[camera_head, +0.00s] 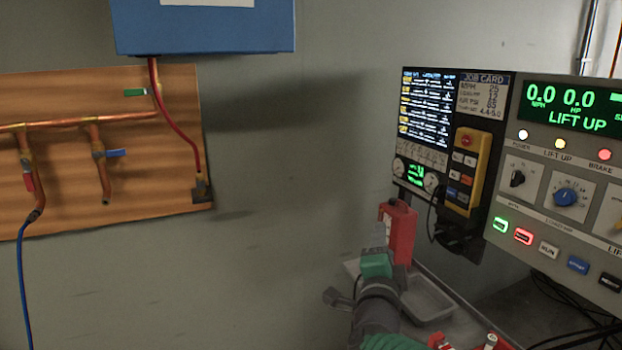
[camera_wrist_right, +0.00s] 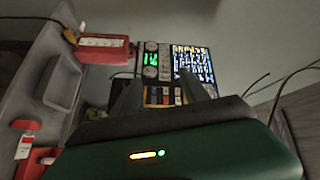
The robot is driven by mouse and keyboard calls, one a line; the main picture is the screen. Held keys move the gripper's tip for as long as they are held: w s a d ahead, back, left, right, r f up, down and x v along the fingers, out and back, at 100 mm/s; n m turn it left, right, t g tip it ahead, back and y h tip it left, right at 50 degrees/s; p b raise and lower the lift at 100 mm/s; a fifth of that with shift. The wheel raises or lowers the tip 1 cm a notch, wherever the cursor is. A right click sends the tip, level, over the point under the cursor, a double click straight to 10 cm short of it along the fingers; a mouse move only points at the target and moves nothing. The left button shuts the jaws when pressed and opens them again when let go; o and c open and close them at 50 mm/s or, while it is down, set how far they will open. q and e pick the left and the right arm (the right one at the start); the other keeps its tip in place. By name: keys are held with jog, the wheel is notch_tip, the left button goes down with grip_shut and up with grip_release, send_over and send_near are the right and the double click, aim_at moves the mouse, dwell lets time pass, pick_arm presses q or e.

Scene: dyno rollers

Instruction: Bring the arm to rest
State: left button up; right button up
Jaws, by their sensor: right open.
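My right arm, dark grey with green parts, rises from the bottom of the head view. Its gripper (camera_head: 378,240) is beside the red box, in front of the grey wall, and its fingers are hard to make out there. In the right wrist view the two dark fingers of the right gripper (camera_wrist_right: 165,88) stand apart with nothing held between them. They point towards the control panel, which is beyond them. The green gripper body fills the bottom of that view. My left gripper is not in view.
A red box (camera_head: 400,232) stands by a grey tray (camera_head: 430,303), also seen in the wrist view (camera_wrist_right: 65,82). A screen panel (camera_head: 425,115) and a control console (camera_head: 560,170) are at right. A pipe board (camera_head: 150,185) and blue cabinet (camera_head: 205,32) are at left. Cables hang near the console.

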jog(key=s+f+n+g+y, duration=0.35)
jog(key=f+n, duration=0.25)
jog(key=f, duration=0.4)
jog(key=s+f+n+g+y, duration=0.25)
jog(key=s+f+n, duration=0.25)
jog(key=f, duration=0.6)
jog(key=s+d+f+n+g+h, duration=0.1)
jog(key=s+d+f+n+g, duration=0.2)
jog(key=s+f, duration=0.55)
jog(key=s+d+f+n+g, duration=0.25)
jog(key=s+f+g, duration=0.3)
jog(key=s, duration=0.65)
notch_tip(320, 180, up, 21)
jog(key=s+p, duration=0.1)
jog(key=p, duration=1.9)
jog(key=shift+a+n+g+p, duration=0.2)
jog(key=shift+n+g+p, duration=0.1)
jog(key=shift+n+g, duration=0.15)
jog(key=shift+f, duration=0.15)
